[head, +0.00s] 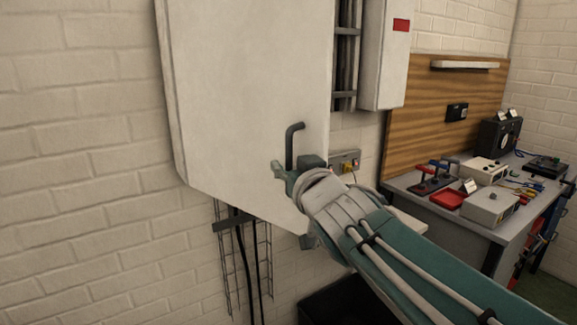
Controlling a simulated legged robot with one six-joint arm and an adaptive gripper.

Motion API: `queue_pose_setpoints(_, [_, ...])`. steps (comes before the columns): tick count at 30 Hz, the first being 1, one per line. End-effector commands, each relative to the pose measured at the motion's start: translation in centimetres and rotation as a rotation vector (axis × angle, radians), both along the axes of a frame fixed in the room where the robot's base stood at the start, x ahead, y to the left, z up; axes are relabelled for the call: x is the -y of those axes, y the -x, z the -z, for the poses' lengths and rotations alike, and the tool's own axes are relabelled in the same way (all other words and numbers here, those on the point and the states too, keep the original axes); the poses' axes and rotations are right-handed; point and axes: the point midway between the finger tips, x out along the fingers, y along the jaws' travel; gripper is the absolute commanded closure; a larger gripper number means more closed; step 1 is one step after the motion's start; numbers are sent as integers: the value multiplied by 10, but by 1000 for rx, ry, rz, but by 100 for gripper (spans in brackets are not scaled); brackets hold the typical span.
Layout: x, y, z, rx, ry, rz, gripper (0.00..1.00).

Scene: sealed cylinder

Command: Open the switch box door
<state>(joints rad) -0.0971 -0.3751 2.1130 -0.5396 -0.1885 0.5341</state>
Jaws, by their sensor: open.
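The switch box door (245,85) is a large pale panel on the brick wall, left of centre in the head view. It looks closed, though its far edge is hard to judge. A dark bent handle (292,146) stands out near its lower right edge. My gripper (284,170) is open just below the handle, close to the door's face. The head view does not show clearly whether the fingers touch the handle. My arm comes in from the lower right and hides the door's lower right corner.
A narrower box with a red label (384,50) hangs to the right. A wall socket (345,162) sits behind my wrist. A workbench (425,207) with several instruments stands at the right. Cables (243,260) run down below the door. A dark bin (345,300) is on the floor.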

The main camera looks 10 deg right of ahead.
Motion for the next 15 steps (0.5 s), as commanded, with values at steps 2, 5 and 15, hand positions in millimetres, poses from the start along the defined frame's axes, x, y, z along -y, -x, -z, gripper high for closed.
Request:
queue_pose_setpoints(2, [-1, 0, -1, 1, 2, -2, 48])
queue_pose_setpoints(5, [-2, 0, -1, 2, 2, -2, 48])
queue_pose_setpoints(15, [6, 34, -3, 6, 2, -1, 48])
